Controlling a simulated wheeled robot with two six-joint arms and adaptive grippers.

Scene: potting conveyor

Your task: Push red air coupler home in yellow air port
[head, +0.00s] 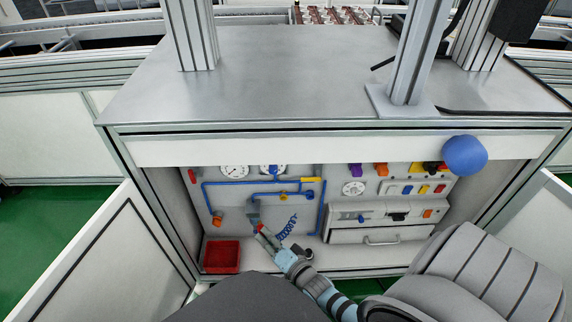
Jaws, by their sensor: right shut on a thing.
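The red air coupler (260,227) is a small red piece at the tip of my right gripper (264,234) in the head view. The gripper is shut on it, low in front of the panel with blue pipes. A small yellow fitting (283,195) sits on the blue pipe above and to the right of the coupler. A yellow block (310,179) is higher up. I cannot tell which is the yellow air port. The coupler looks apart from both. My left gripper is out of view.
A red bin (222,256) stands at the lower left of the bay. Gauges (234,171) are at the top of the panel. A drawer (380,237) and coloured switches are to the right. The metal tabletop (270,75) overhangs the bay, with a blue ball (464,155) at its front.

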